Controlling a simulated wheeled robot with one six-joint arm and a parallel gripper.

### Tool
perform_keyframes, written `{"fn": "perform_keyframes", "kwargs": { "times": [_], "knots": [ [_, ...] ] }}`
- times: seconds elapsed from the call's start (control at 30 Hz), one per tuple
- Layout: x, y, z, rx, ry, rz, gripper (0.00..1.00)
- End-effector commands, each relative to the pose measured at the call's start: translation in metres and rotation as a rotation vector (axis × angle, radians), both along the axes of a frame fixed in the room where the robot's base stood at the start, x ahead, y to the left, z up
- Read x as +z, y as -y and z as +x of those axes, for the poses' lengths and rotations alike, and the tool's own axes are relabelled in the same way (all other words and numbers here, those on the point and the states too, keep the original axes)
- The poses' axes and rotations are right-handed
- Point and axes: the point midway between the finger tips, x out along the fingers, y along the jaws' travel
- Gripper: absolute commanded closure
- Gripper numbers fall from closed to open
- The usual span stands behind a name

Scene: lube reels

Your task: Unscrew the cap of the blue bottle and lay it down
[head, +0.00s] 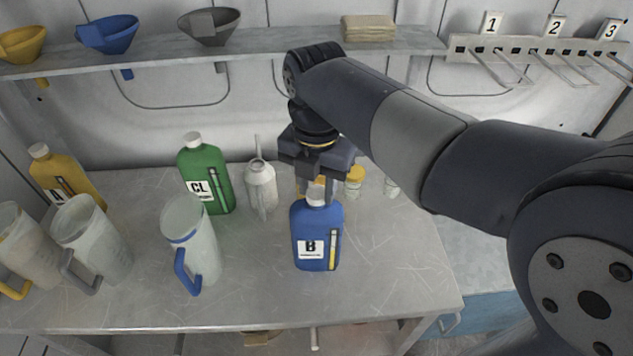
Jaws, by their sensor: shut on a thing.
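The blue bottle (314,224) stands upright on the workbench, with a white label marked B facing me. Its white cap (315,196) sits at the bottle's neck. My gripper (315,188) points down from above and is shut on the cap. The fingers hide part of the cap, and I cannot tell whether it is still threaded on the neck.
A jug with a blue handle (192,240), a green bottle (206,172) and a metal oil can (261,186) stand left of the blue bottle. Small jars (354,180) stand behind it. The bench (390,270) is clear to its right.

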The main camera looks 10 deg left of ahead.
Motion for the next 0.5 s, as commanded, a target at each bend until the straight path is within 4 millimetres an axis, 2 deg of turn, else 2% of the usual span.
{"fn": "perform_keyframes", "kwargs": {
  "times": [0.3, 0.5],
  "knots": [
    [0.0007, 0.0004, -0.0002, 0.322, -0.001, -0.001, 0.87],
    [-0.0005, 0.0003, -0.0001, 0.358, 0.000, -0.001, 0.87]
  ]
}}
